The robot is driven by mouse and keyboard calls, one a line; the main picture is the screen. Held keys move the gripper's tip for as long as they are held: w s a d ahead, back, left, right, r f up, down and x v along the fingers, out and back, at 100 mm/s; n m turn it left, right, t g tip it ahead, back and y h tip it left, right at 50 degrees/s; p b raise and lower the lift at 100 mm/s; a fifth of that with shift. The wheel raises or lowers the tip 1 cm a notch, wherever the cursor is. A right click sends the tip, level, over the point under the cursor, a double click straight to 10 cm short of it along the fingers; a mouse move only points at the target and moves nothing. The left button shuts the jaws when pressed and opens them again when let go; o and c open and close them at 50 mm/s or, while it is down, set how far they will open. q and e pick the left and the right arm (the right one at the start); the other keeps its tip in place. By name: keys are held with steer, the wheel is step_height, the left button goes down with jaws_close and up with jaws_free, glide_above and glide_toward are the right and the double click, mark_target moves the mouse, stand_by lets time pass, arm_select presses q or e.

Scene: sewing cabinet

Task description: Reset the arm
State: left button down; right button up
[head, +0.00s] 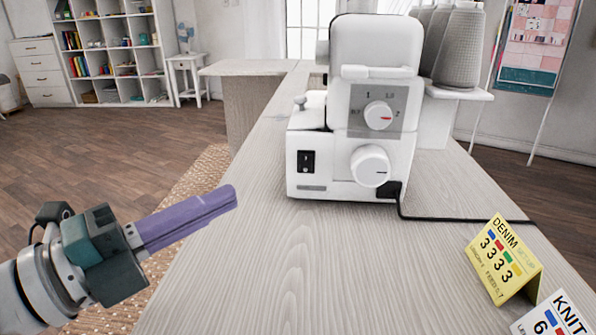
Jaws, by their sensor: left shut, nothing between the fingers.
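My left gripper (232,193) reaches in from the lower left, with long purple fingers pressed together and nothing between them. Its fingertips are over the left edge of the wooden worktop (290,270), in front of and to the left of a white sewing machine (380,70), apart from it. My right gripper is not in view.
The machine has two dials, a rocker switch (306,161) and a black cable (470,219) running right. A yellow DENIM card (503,258) and a white KNIT card (555,318) stand at the lower right. Thread cones (455,45) are behind. The front middle of the worktop is clear.

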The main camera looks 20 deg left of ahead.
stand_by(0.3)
arm_select(q)
step_height(320, 180, up, 8)
steer(key=s+n+g+y+p, duration=0.1)
steer(key=n+g+y+p, duration=0.2)
steer(key=n+y+p, duration=0.7)
steer(key=s+d+r+n+g+h+p, duration=0.1)
steer(key=s+r+n+g+p, duration=0.45)
steer(key=s+n+p, duration=0.35)
steer(key=s+d+r+n+g+p, duration=0.1)
steer(key=s+r+n+g+p, duration=0.3)
steer(key=s+r+p, duration=0.5)
step_height(320, 180, up, 34)
steer(key=w+p, duration=0.1)
steer(key=p, duration=3.6)
steer(key=shift+w+a+r+p, duration=0.15)
steer(key=shift+w+a+p, duration=0.05)
steer(key=shift+a+p, duration=0.15)
